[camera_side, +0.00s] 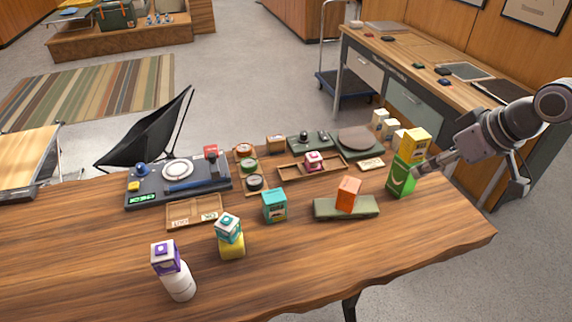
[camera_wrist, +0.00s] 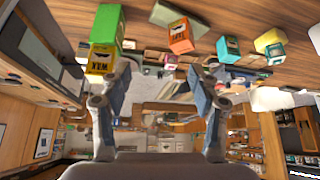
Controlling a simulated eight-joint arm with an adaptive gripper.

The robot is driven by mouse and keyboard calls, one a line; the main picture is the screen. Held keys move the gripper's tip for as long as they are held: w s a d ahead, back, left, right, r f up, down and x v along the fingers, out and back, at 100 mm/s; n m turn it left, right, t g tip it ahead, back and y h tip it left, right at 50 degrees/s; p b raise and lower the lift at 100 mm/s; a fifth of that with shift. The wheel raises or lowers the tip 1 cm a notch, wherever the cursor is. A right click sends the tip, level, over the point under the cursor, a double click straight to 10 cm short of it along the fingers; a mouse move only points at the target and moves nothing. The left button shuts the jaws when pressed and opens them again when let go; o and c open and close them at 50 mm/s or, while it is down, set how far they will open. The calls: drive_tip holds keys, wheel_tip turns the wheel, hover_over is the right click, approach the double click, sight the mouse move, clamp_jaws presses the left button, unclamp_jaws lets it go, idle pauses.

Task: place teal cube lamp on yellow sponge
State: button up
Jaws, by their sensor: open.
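The teal cube lamp (camera_side: 228,227), a white-topped cube with teal sides, rests on the yellow sponge (camera_side: 232,246) at the table's front middle. In the wrist view the lamp (camera_wrist: 275,54) and the sponge (camera_wrist: 270,39) appear upside down at upper right. They are touching and nothing holds them. My gripper (camera_side: 466,178) is open and empty at the table's right end, far from both. In the wrist view my gripper (camera_wrist: 160,88) shows two fingers spread apart with nothing between.
A green box (camera_side: 401,178) with a yellow box (camera_side: 415,141) on top stands near my gripper. An orange box (camera_side: 348,193) sits on an olive pad (camera_side: 330,208). A teal box (camera_side: 274,205) and a purple cube (camera_side: 166,257) on a white bottle (camera_side: 180,284) flank the lamp.

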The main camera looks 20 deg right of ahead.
drive_tip(key=s+d+f+m+t+h, duration=0.1)
drive_tip(key=s+d+f+m, duration=0.1)
drive_tip(key=s+d+f, duration=0.2)
drive_tip(key=s+d, duration=0.3)
drive_tip(key=shift+d+f, duration=0.15)
drive_tip(key=shift+d, duration=0.1)
